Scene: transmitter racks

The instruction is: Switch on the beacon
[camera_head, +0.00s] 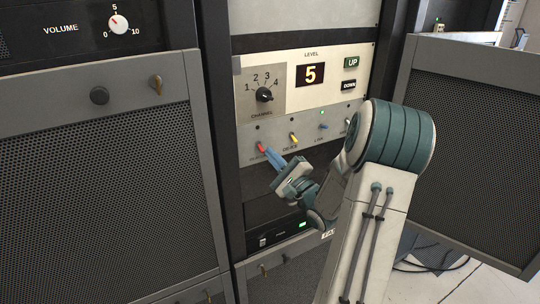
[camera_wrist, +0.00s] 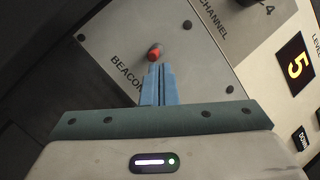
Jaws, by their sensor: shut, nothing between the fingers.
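The beacon switch (camera_wrist: 154,52) is a small toggle with a red tip, labelled BEACON on a grey strip in the wrist view. In the head view the red-tipped beacon switch (camera_head: 261,147) is leftmost in a row of toggles. My gripper (camera_wrist: 158,68) is shut and empty, its blue fingers pointing at the switch. In the head view my gripper (camera_head: 270,153) has its tips just below and right of the red toggle. The tips look very close to it; I cannot tell whether they touch. No lamp for the beacon is clearly lit.
A yellow-tipped toggle (camera_head: 294,138) and a blue-tipped toggle (camera_head: 323,126) sit right of the beacon switch. Above are a channel knob (camera_head: 264,95) and a level display (camera_head: 310,74) reading 5. An open mesh door (camera_head: 480,150) stands right of my arm.

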